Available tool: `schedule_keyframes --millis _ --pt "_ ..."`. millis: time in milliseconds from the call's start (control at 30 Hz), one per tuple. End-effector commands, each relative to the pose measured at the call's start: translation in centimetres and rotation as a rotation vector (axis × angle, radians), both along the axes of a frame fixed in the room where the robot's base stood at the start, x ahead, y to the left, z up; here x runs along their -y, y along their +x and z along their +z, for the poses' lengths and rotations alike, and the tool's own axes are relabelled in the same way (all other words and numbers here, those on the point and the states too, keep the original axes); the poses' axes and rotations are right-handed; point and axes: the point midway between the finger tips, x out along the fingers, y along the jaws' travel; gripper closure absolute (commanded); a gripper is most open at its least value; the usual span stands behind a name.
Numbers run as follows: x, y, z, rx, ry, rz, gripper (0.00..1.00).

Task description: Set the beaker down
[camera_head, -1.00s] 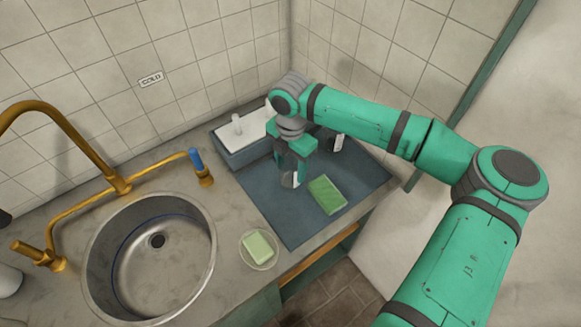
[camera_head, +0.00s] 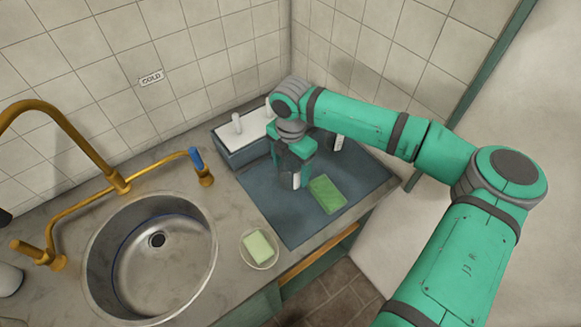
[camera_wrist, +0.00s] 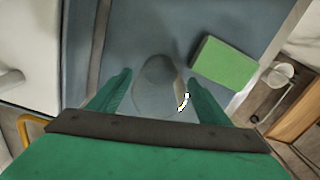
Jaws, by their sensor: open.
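The beaker (camera_wrist: 157,92) is clear and greyish with a white mark on its side. It stands between the two fingers of my gripper (camera_wrist: 160,78) in the wrist view, over the blue-grey mat (camera_wrist: 135,30). The fingers are spread to either side of it, with narrow gaps showing. In the head view my gripper (camera_head: 292,172) points down at the mat, and the beaker (camera_head: 296,181) shows only in part beneath it. It looks upright and low at the mat; its base contact is hidden.
A green sponge (camera_head: 327,194) lies close to the right of the beaker. A grey box with a white top (camera_head: 243,137) stands behind. To the left are a soap dish (camera_head: 259,262), a blue-handled tap (camera_head: 197,160) and the round sink (camera_head: 185,275). The mat's front is clear.

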Motion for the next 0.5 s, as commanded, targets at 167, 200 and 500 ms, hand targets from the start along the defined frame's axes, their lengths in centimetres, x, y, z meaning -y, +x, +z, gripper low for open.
schedule_keyframes --millis 167,200,500 --pt "0.0 0.0 2.1 0.002 0.001 0.000 0.28" --pt "0.0 0.0 2.9 0.003 0.002 0.000 0.28" --pt "0.0 0.0 8.9 0.002 0.001 0.001 0.28"
